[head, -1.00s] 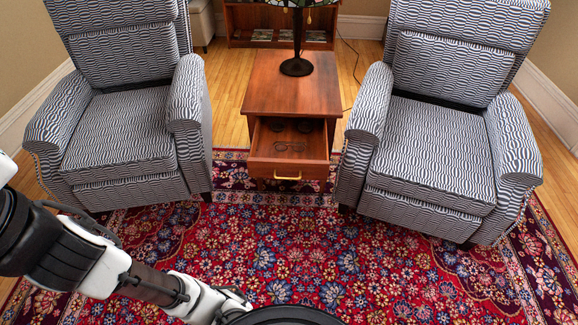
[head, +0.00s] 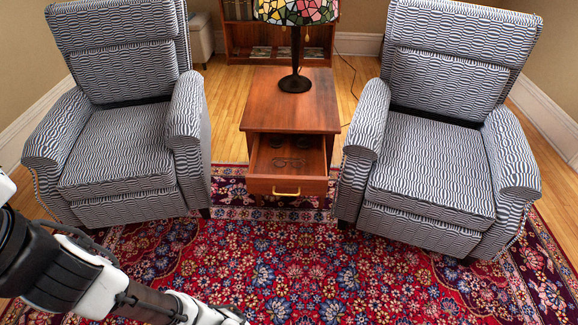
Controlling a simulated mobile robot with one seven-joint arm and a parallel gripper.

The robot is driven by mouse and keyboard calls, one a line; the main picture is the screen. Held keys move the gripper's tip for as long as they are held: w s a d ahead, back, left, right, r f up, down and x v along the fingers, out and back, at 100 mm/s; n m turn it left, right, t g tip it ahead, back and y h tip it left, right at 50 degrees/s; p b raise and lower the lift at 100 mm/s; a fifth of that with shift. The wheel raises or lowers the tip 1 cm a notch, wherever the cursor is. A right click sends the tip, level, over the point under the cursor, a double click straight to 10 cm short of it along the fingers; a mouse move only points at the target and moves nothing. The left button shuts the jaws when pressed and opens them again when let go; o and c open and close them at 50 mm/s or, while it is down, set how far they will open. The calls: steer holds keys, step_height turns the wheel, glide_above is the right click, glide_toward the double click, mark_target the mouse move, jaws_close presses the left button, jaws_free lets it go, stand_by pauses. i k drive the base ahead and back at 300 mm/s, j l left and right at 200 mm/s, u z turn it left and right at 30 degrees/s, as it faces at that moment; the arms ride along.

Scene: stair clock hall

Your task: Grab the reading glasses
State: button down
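The reading glasses (head: 289,162) appear as a thin dark outline inside the open drawer (head: 288,186) of the wooden side table (head: 288,105). One or two small dark round items (head: 277,142) lie behind them in the drawer, too small to make out. The drawer has a brass-coloured handle and is pulled out toward me. My arm reaches in from the lower left, well short of the drawer. My gripper is outside the picture.
Patterned armchairs stand left (head: 122,150) and right (head: 432,165) of the table, leaving a gap around the drawer. A stained-glass lamp (head: 295,82) stands on the table. A red floral rug (head: 290,260) covers the clear floor in front.

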mark_target(279, 164)
steer(key=i+z, duration=0.3)
steer(key=i, duration=0.6)
steer(key=i+j+z, duration=0.1)
steer(key=i+z, duration=0.2)
steer(key=i, duration=0.6)
